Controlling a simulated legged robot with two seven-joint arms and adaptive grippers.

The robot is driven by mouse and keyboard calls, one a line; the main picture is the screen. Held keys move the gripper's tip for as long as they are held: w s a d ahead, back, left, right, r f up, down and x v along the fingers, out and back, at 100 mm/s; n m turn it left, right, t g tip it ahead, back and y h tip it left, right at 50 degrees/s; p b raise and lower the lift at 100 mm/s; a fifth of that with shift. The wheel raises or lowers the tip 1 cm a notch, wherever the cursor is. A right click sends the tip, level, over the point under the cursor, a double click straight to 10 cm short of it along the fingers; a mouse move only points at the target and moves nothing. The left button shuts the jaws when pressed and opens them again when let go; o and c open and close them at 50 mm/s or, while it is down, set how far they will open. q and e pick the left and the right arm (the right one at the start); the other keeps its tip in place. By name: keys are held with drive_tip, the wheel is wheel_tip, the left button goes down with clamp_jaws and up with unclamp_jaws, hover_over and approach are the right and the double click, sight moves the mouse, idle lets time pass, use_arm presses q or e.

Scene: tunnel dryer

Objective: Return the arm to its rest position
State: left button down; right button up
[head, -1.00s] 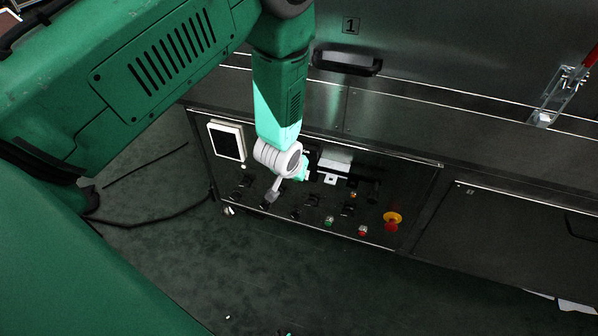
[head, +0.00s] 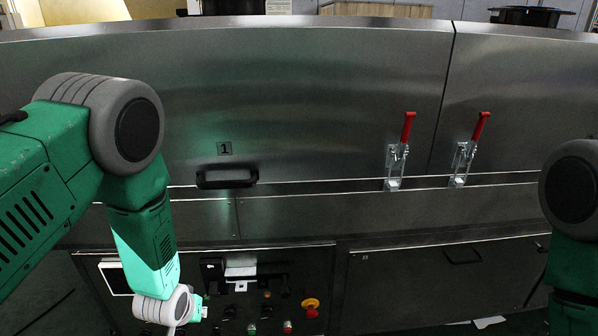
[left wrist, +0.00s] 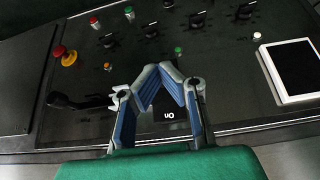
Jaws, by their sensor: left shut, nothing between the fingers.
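My left arm comes in from the left in the head view and bends down to the control panel (head: 262,310) of the dryer. Its white wrist joint (head: 165,306) is low in front of the panel's left part. In the left wrist view my left gripper (left wrist: 158,72) is shut and empty, its blue-lined fingers meeting at the tips. An "On" label (left wrist: 169,115) shows between the fingers. The panel's knobs and buttons lie beyond the tips; I cannot tell if the fingers touch it. My right arm (head: 573,220) shows at the right edge; its gripper is outside the view.
A red-and-yellow emergency stop (head: 310,307) and a white-framed screen (head: 115,277) are on the panel. Above are a black hood handle (head: 227,178) and two red-handled clamps, left (head: 398,155) and right (head: 468,150). The steel hood (head: 300,100) stands behind.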

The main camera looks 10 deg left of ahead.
use_arm(q)
drive_tip(key=s+d+r+m+g+p, duration=0.1)
drive_tip(key=s+r+g+p, duration=0.1)
drive_tip(key=s, duration=1.2)
drive_tip(key=s+d+r+m+g+h+p, duration=0.1)
drive_tip(key=s+d+r+m+g+p, duration=0.1)
drive_tip(key=s, duration=1.3)
drive_tip(key=shift+d+g+p, duration=0.3)
drive_tip(key=shift+g+p, duration=0.2)
drive_tip(key=shift+p, duration=0.5)
drive_tip(key=shift+r, duration=0.1)
